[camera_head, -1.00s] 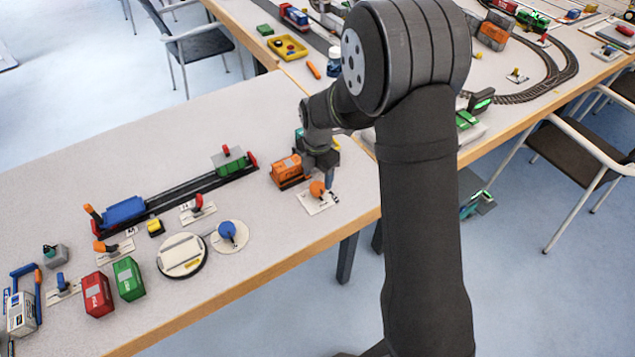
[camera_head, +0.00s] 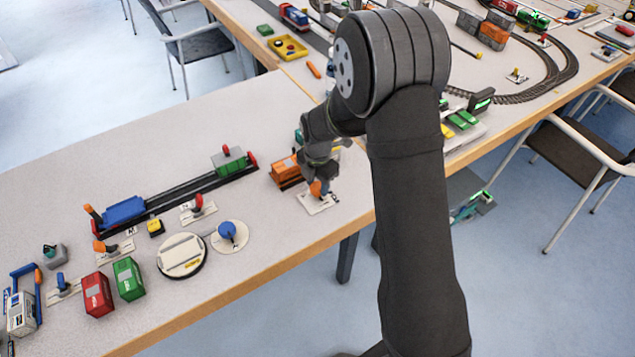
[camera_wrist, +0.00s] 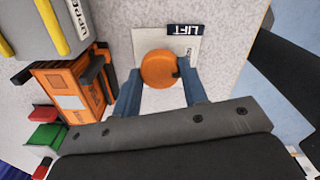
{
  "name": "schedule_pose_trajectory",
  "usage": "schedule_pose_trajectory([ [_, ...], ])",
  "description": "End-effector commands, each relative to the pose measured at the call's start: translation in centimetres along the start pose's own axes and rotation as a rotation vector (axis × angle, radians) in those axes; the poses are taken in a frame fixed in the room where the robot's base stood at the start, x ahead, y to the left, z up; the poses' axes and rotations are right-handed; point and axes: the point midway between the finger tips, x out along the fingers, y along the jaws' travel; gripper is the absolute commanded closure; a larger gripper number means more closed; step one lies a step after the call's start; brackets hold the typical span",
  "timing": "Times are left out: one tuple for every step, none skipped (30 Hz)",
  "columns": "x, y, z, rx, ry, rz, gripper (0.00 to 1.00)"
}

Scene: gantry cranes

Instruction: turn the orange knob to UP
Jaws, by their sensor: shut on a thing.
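The orange knob (camera_head: 316,188) sits on a small white plate (camera_head: 312,207) near the front right edge of the table. In the wrist view the round knob (camera_wrist: 158,67) is on the white plate (camera_wrist: 150,40), which has a dark label (camera_wrist: 183,30) reading LIFT. A dark notch shows at the knob's right side. My gripper (camera_wrist: 160,82) has one blue-grey finger on each side of the knob and is shut on it. In the head view my gripper (camera_head: 322,182) partly covers the knob. No UP mark can be read.
An orange block (camera_head: 286,171) stands close left of my gripper. A dark track (camera_head: 180,200) with blue and green pieces runs further left. A blue knob (camera_head: 227,230), a round turntable (camera_head: 181,270), and red (camera_head: 97,296) and green (camera_head: 128,280) containers stand to the left.

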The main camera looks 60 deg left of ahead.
Motion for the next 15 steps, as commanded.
schedule_pose_trajectory([
  [-0.03, 0.0, 0.0, 0.004, 0.0, 0.0, 0.83],
  [-0.03, 0.0, 0.0, 0.008, 0.0, 0.0, 0.83],
  [-0.03, 0.0, 0.0, 0.015, 0.0, 0.0, 0.83],
  [-0.03, 0.0, 0.0, 0.022, 0.0, 0.0, 0.83],
  [-0.03, 0.0, 0.0, 0.03, 0.001, 0.0, 0.83],
  [-0.03, 0.0, -0.01, 0.045, 0.001, 0.0, 0.83],
  [-0.03, 0.0, -0.01, 0.056, 0.001, 0.0, 0.83],
  [-0.02, 0.0, -0.01, 0.07, 0.001, 0.0, 0.83],
  [-0.02, 0.0, -0.01, 0.092, 0.002, 0.0, 0.83],
  [-0.01, 0.0, -0.02, 0.111, 0.002, -0.001, 0.83],
  [-0.01, 0.0, -0.02, 0.13, 0.002, -0.001, 0.83],
  [-0.01, 0.0, -0.03, 0.159, 0.003, -0.001, 0.83],
  [-0.01, 0.01, -0.03, 0.183, 0.003, -0.001, 0.83],
  [-0.01, 0.01, -0.03, 0.207, 0.003, -0.001, 0.83],
  [-0.01, 0.01, -0.03, 0.242, 0.003, -0.001, 0.83],
])
